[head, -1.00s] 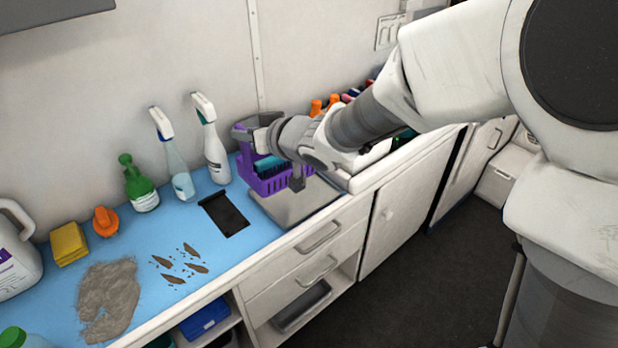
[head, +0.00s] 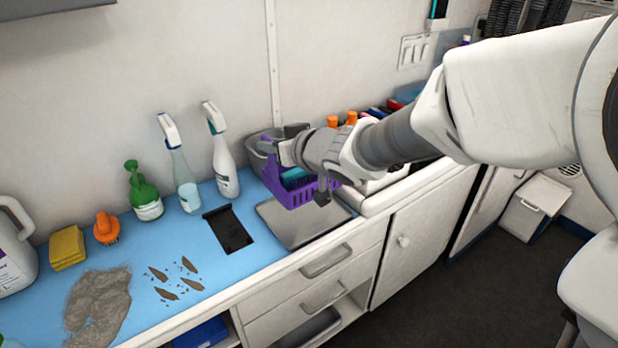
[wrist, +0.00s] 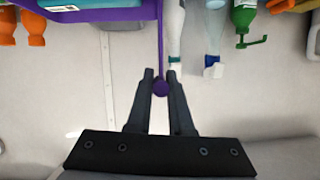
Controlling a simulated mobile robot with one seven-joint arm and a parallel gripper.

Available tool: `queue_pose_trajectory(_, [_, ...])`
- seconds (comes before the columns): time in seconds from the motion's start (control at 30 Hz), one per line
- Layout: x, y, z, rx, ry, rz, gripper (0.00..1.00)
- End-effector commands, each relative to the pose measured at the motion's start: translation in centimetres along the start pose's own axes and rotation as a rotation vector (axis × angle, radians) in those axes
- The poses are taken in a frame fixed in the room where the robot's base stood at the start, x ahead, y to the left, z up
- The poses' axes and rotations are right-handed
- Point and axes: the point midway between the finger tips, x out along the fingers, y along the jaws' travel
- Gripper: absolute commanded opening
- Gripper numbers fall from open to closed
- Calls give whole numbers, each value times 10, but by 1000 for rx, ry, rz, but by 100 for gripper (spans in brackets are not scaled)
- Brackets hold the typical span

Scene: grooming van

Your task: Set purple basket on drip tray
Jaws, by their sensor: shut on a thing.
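The purple basket (head: 272,178) hangs at or just over the back of the grey drip tray (head: 296,231) in the head view. I cannot tell whether its bottom touches the tray. It holds a teal-and-dark brush-like item (head: 294,174). My gripper (wrist: 161,76) is shut on the basket's thin purple handle (wrist: 160,88), which passes between the fingertips in the wrist view. The tray's front portion is bare.
Left of the tray lie a black flat item (head: 229,230), spray bottles (head: 224,160), a green bottle (head: 144,195), an orange brush (head: 106,228) and a yellow sponge (head: 67,248). Hair (head: 97,308) lies on the blue mat.

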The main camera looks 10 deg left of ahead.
Motion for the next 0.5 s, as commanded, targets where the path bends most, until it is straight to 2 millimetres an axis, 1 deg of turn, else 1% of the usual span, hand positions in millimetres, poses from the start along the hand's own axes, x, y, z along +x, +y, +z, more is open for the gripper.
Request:
queue_pose_trajectory(0.03, [5,2,12,3,-1,0,0])
queue_pose_trajectory(0.1, [10,2,24,1,-3,-1,0])
queue_pose_trajectory(0.33, [18,5,44,3,-1,0,0])
queue_pose_trajectory(0.5, [30,8,72,2,-3,0,0])
